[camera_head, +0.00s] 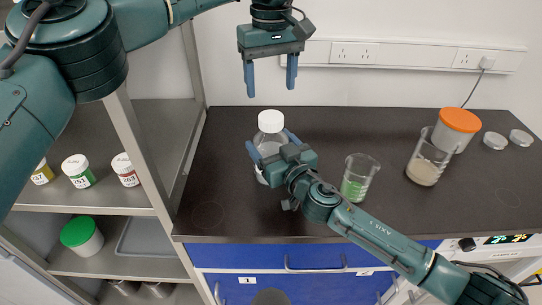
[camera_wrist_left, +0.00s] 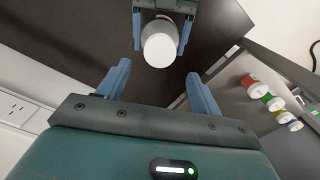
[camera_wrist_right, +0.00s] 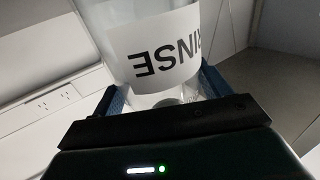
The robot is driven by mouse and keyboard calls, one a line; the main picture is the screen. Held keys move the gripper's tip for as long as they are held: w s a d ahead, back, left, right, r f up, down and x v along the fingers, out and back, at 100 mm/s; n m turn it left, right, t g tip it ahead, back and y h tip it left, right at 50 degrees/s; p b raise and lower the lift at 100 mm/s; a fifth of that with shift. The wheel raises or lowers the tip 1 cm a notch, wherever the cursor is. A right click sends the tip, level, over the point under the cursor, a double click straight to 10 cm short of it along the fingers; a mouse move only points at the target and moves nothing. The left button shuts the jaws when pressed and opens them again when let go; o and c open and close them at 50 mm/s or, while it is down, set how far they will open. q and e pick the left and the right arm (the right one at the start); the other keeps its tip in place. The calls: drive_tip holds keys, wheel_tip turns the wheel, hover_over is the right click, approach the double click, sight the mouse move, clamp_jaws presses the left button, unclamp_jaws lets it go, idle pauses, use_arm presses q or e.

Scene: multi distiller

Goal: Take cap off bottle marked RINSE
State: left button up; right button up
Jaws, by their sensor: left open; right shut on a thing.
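The RINSE bottle (camera_head: 270,142) is clear with a white cap (camera_head: 271,121) on it, upright on the dark bench. Its label (camera_wrist_right: 160,55) reads RINSE upside down in the right wrist view. My right gripper (camera_head: 267,146) is shut on the bottle's body, below the cap. My left gripper (camera_head: 271,88) is open and empty above the bottle, fingers pointing down. In the left wrist view the white cap (camera_wrist_left: 160,48) lies beyond and between the open fingers (camera_wrist_left: 156,85), apart from them.
A beaker of green liquid (camera_head: 358,178) stands right of the bottle. A shelf rack (camera_head: 150,150) with small jars stands at left.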

sight(271, 116)
drive_tip(key=shift+c, duration=1.4)
use_arm(q)
drive_tip(key=shift+m, duration=0.4)
use_arm(e)
drive_tip(key=shift+c, duration=0.9)
use_arm(q)
drive_tip(key=shift+m, duration=1.1)
use_arm(e)
drive_tip(key=shift+c, duration=1)
use_arm(q)
drive_tip(key=shift+f+m, duration=0.15)
drive_tip(key=shift+m, duration=0.55)
wheel_tip(271, 116, down, 8)
drive_tip(key=shift+r, duration=0.15)
